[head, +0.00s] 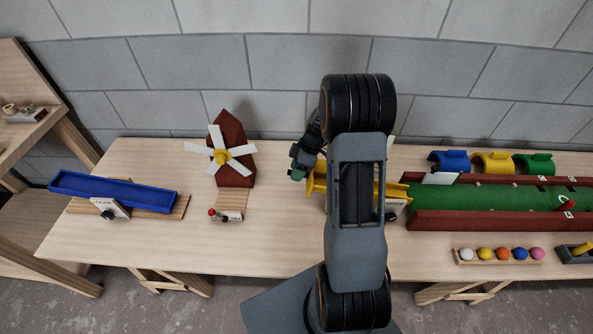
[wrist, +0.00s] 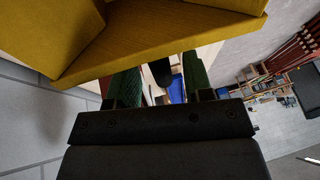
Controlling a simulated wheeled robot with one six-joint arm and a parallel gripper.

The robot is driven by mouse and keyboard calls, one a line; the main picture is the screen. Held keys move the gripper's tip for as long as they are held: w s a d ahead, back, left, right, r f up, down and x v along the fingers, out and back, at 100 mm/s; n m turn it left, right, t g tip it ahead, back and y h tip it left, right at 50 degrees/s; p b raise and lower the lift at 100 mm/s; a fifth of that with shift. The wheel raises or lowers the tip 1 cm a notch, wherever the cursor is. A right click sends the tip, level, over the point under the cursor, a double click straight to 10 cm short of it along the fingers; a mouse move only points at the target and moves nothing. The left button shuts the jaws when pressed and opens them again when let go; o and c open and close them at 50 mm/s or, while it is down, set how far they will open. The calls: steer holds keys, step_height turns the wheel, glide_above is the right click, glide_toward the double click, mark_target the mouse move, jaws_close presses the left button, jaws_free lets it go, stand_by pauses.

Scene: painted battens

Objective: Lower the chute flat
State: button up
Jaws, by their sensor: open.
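The yellow chute (head: 318,183) lies behind my arm at the left end of the green lane; its middle is hidden by the arm. Its right end shows at the lane's mouth, above a white label plate. My gripper (head: 299,172) is at the chute's left end. In the wrist view the yellow chute (wrist: 150,45) fills the top, close to the fingers. My gripper (wrist: 158,82) is open there, with green finger pads apart and nothing seen held between them. I cannot tell whether a finger touches the chute, or how steeply the chute tilts.
A red windmill (head: 232,150) with white sails stands left of my gripper. A blue trough (head: 113,190) rests on a wooden base farther left. The green lane (head: 480,206) has dark red walls; several coloured balls (head: 500,254) sit in front. The bench front between windmill and arm is clear.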

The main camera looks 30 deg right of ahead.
steer(key=shift+a+f, duration=0.15)
steer(key=shift+f, duration=0.2)
jaws_close()
stand_by(0.3)
